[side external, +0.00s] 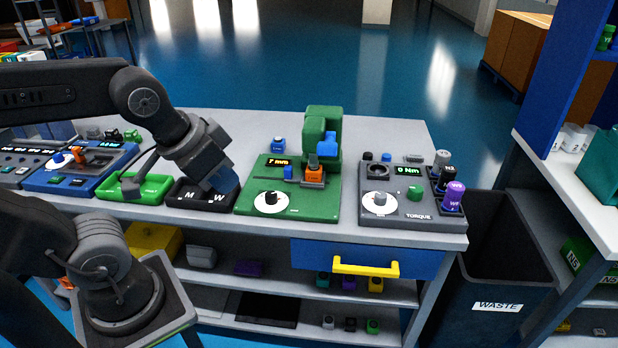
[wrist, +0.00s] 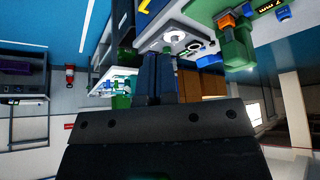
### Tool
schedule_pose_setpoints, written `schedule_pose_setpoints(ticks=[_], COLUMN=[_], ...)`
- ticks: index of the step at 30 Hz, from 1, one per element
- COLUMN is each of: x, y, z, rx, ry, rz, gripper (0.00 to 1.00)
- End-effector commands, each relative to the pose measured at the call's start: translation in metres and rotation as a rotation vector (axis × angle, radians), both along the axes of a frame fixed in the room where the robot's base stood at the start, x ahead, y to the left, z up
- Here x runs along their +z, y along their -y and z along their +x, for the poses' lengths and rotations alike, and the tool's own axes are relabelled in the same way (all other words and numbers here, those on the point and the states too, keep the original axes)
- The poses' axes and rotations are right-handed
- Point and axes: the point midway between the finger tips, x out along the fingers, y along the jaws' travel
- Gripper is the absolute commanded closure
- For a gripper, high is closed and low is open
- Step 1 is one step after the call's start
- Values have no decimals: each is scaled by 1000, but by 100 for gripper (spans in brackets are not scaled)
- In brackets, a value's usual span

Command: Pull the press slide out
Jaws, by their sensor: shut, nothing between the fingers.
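The green press (side external: 322,125) stands on a green base (side external: 300,208) with a "7 mm" display and a white dial. An orange block (side external: 314,174) sits low at the press front on a small grey piece; I cannot tell which part is the slide. The press also shows, tilted, in the wrist view (wrist: 238,48) at the upper right. My gripper (side external: 226,182) is left of the press, over the black tray marked M and W (side external: 200,196). Its blue fingers (wrist: 156,72) are together and empty, apart from the press. Its fingertips partly cover the tray.
A grey torque station (side external: 408,205) with a "0 Nm" display stands right of the press. A green tray (side external: 133,188) and a blue station (side external: 82,168) are to the left. A yellow-handled drawer (side external: 366,268) is below; the waste bin (side external: 490,265) is beside the bench.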

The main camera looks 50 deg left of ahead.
Motion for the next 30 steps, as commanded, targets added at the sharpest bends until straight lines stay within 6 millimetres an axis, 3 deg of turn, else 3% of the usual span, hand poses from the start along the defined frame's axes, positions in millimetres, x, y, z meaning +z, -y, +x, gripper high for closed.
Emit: schedule_pose_setpoints(ticks=[2, 7, 11, 14, 18, 23, 30], x=[0, 4, 13, 17, 12, -8, -68], y=[0, -4, -18, -37, -74, -129, -230], z=[0, 13, 47, 84, 136, 189, 244], rx=[0, -22, -91, -171, -289, -425, -623], ry=[0, -21, -73, -118, -162, -186, -165], rz=[0, 13, 37, 53, 62, 55, 35], gripper=[98, 82, 69, 60, 47, 47, 47])
